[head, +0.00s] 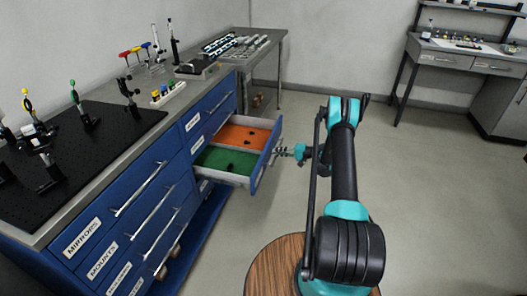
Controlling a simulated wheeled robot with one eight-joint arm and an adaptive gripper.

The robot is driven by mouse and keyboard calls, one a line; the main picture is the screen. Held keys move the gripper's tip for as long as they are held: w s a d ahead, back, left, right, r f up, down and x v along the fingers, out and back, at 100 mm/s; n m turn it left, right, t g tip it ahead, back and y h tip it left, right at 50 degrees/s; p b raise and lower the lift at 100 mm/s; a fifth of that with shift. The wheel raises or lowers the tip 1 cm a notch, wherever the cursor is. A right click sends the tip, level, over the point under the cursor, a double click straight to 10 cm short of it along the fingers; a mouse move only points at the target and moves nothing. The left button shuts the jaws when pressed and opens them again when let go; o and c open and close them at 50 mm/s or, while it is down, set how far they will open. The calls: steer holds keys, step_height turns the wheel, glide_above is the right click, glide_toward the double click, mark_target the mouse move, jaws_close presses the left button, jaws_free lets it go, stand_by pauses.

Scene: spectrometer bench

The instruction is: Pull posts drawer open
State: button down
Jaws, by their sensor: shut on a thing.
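One drawer (261,174) of the blue cabinet stands open to the right. It has light walls and an orange section and a green section inside, each with small dark items. The open drawer's front faces away, so I cannot read its label. My gripper (283,153) is at the outer side of that front, at the handle, and is shut on it. The handle itself is mostly hidden by the fingers and the drawer front. My arm reaches forward to it from the lower right.
Shut drawers with long bar handles (140,189) fill the cabinet's near part; labels read MIRRORS and MOUNTS. A black breadboard (75,150) with optics mounts lies on top. A round wooden stool-like top (262,268) is close below my arm. Floor (430,190) to the right is clear.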

steer(key=f+v, duration=0.1)
steer(key=v, duration=0.7)
steer(key=shift+d+f, duration=0.2)
steer(key=shift+f, duration=0.1)
steer(key=c, duration=1.6)
jaws_free()
steer(key=v, duration=1.2)
steer(key=shift+r, duration=0.1)
